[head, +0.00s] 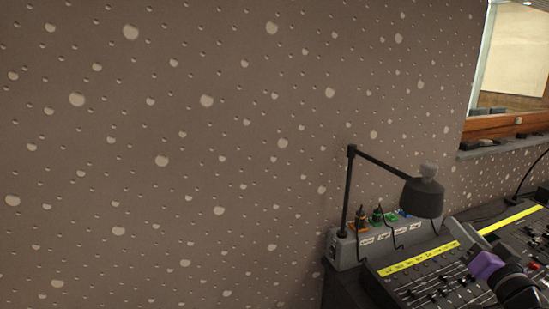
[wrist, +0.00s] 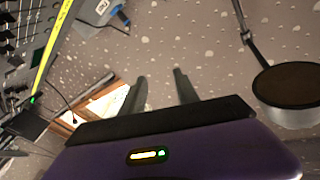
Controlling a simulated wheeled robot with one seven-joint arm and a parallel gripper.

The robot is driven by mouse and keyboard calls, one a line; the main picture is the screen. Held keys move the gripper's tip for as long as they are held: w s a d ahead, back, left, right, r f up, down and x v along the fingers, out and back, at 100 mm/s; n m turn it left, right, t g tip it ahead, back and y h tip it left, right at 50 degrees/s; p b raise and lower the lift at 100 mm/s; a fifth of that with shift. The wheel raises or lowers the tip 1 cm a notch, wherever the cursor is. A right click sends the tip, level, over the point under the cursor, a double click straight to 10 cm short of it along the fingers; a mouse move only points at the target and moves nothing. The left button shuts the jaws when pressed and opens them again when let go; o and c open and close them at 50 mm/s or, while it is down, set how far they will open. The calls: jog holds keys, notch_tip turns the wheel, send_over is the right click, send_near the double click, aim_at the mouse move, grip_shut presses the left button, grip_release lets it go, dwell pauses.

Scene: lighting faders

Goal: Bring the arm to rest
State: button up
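My gripper (wrist: 160,90) shows in the wrist view as two dark fingers standing apart with nothing between them. Behind them are a dark bar and a purple body with a small lit strip. In the head view my purple and dark wrist (head: 490,268) is at the lower right, over the mixing desk (head: 405,272) with its faders and yellow label strip. The fingers cannot be made out in the head view.
A black desk lamp (head: 422,197) stands left of my wrist; its shade is close to the gripper in the wrist view (wrist: 290,92). A grey box (head: 345,250) with coloured connectors is by the speckled wall (head: 180,130). A window (head: 512,60) is at the upper right.

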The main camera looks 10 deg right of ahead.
jog(key=s+a+f+g+h+p, duration=0.1)
jog(key=s+a+f+h, duration=0.1)
jog(key=s+a+f, duration=0.4)
jog(key=s+a+f+h, duration=0.1)
jog(key=s+a+f, duration=0.3)
jog(key=s+a, duration=0.3)
jog(key=s+a+n+g+y+p, duration=0.1)
jog(key=s+a+n+y, duration=0.1)
jog(key=s+a, duration=0.3)
jog(key=s+a+f+n+g+y, duration=0.1)
jog(key=s+a, duration=0.5)
jog(key=s, duration=0.8)
jog(key=s+a+f+n+g+y+p, duration=0.1)
jog(key=s+a+n+y, duration=0.2)
jog(key=s+a, duration=0.3)
jog(key=s, duration=0.4)
jog(key=shift+a+n+p, duration=0.15)
jog(key=shift+n+p, duration=0.15)
